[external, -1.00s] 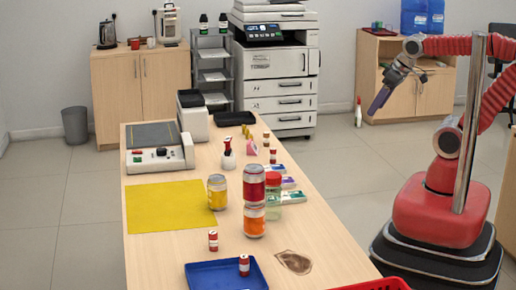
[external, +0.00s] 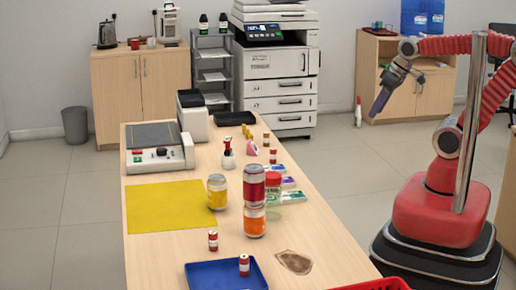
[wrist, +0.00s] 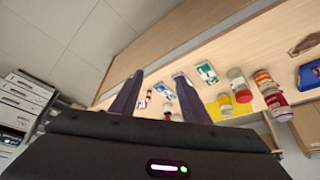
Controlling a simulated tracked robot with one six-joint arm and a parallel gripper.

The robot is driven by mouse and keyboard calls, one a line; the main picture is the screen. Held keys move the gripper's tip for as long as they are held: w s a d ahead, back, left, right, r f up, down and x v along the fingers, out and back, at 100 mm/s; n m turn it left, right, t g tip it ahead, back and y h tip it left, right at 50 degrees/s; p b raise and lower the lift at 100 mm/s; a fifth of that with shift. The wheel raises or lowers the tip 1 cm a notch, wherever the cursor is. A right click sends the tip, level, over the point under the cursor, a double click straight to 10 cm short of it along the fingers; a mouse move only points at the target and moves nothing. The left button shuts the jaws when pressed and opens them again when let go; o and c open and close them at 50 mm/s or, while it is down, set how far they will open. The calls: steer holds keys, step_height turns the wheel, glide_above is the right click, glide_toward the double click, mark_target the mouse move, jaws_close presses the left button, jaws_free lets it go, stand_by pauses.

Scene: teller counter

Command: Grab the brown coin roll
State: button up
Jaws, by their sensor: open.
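A small upright roll with a brownish look (external: 266,138) stands near the far right edge of the counter; it is too small to be sure that it is the brown coin roll. A red-and-white roll (external: 273,156) stands a little nearer. Others stand on the near counter (external: 213,241) and in the blue tray (external: 244,265). My gripper (external: 379,103) is raised off the counter's right side, pointing down, open and empty. In the wrist view its two fingers (wrist: 158,82) are apart, with a small red-and-white item (wrist: 149,95) seen beyond them.
The blue tray (external: 205,279) and red basket (external: 375,286) are near. Floor between counter and base is clear.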

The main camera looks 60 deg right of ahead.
steer(key=w+d+f+m+g+h, duration=0.1)
steer(key=w+d+f, duration=0.6)
steer(key=w+f, duration=0.35)
steer(key=w+d+f, duration=0.7)
steer(key=w+f, duration=0.3)
steer(key=f, duration=0.2)
steer(key=n+t, duration=0.1)
steer(key=t, duration=0.9)
glide_toward(266, 140)
step_height(266, 140, up, 3)
steer(key=s+d, duration=0.2)
steer(key=s, duration=0.1)
steer(key=shift+a+r+y, duration=0.15)
steer(key=shift+a+y, duration=0.1)
steer(key=shift+y, duration=0.15)
steer(key=shift+f+x, duration=0.2)
steer(key=shift+x, duration=4.15)
